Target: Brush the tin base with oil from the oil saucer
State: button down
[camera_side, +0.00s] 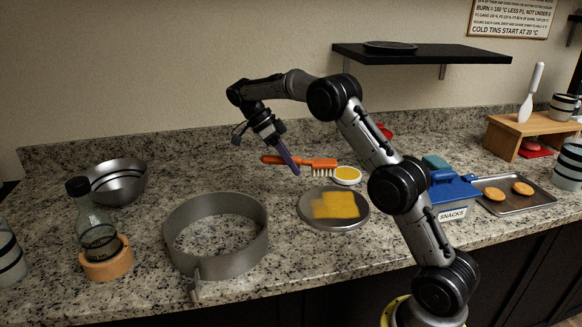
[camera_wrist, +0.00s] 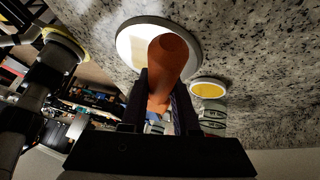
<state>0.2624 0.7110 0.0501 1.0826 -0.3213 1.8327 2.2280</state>
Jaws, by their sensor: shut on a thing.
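My gripper (camera_side: 291,163) is shut on the handle of an orange brush (camera_side: 319,163). The brush lies nearly level, its pale bristles pointing down, just left of the oil saucer. Its handle also shows between my fingers (camera_wrist: 160,98) in the wrist view. The oil saucer (camera_side: 347,182) is a small white dish with yellow oil; it also shows in the wrist view (camera_wrist: 208,81). The tin base (camera_side: 310,219) is a grey round plate in front of the saucer, with yellow blocky patches (camera_side: 335,205) over its middle. I cannot tell the bristles' exact height above the counter.
A grey tin ring (camera_side: 217,258) stands front left. A steel bowl (camera_side: 120,182) and a bottle (camera_side: 97,230) in an orange-tan holder are further left. A blue snacks box (camera_side: 452,192) and a tray (camera_side: 540,199) with two round biscuits are right. A black shelf (camera_side: 430,55) hangs behind.

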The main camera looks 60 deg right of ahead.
dwell(0.3)
send_near(300, 200)
jog(key=shift+s+r+x, duration=0.1)
jog(key=shift+s+x, duration=0.05)
jog(key=shift+x, duration=1.15)
jog(key=shift+s+r+x, duration=0.1)
jog(key=shift+s+x, duration=0.05)
jog(key=shift+x, duration=1.15)
jog(key=shift+d+f, duration=0.1)
jog(key=shift+f, duration=0.55)
dwell(0.4)
dwell(1.2)
jog(key=shift+s+a, duration=0.55)
jog(key=shift+a, duration=0.3)
jog(key=shift+s+a, duration=0.5)
jog(key=shift+a, duration=0.35)
jog(key=shift+s+a, duration=0.55)
jog(key=shift+a, duration=0.3)
jog(key=shift+w+d, duration=0.55)
jog(key=shift+d, duration=0.3)
jog(key=shift+w+d, duration=0.55)
jog(key=shift+d, duration=0.3)
jog(key=shift+w+d, duration=0.55)
jog(key=shift+d, duration=0.35)
